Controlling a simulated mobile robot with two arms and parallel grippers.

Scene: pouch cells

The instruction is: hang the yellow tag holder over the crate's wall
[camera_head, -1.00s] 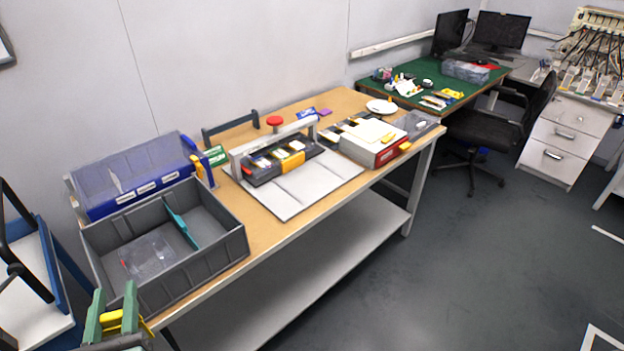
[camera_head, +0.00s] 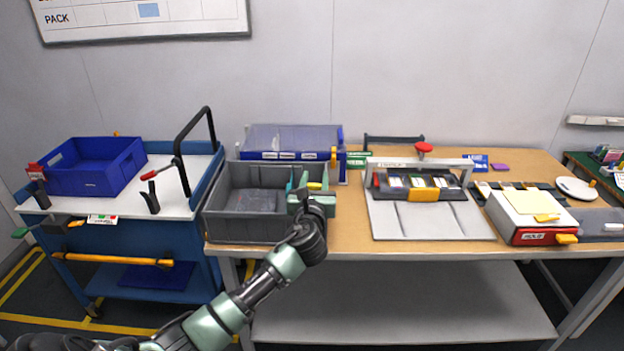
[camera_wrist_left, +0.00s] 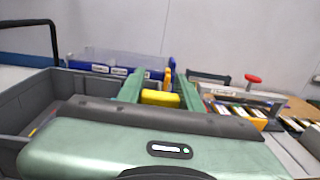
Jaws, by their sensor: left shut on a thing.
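The yellow tag holder (camera_head: 314,186) is held between the two green fingers of my left gripper (camera_head: 313,181). It also shows between the fingers in the left wrist view (camera_wrist_left: 160,98). The gripper is at the right end of the grey crate (camera_head: 240,228), and hides part of its right wall. I cannot tell whether the holder touches the wall. The crate stands on the wooden bench and also shows at the left of the wrist view (camera_wrist_left: 35,101). A clear item (camera_head: 258,200) lies in the crate. My right gripper is not in view.
A blue bin with a clear lid (camera_head: 290,138) stands behind the crate. A grey fixture with a handle (camera_head: 420,220) is to the right, with bare wood between. A blue cart with a blue crate (camera_head: 100,172) stands at the left.

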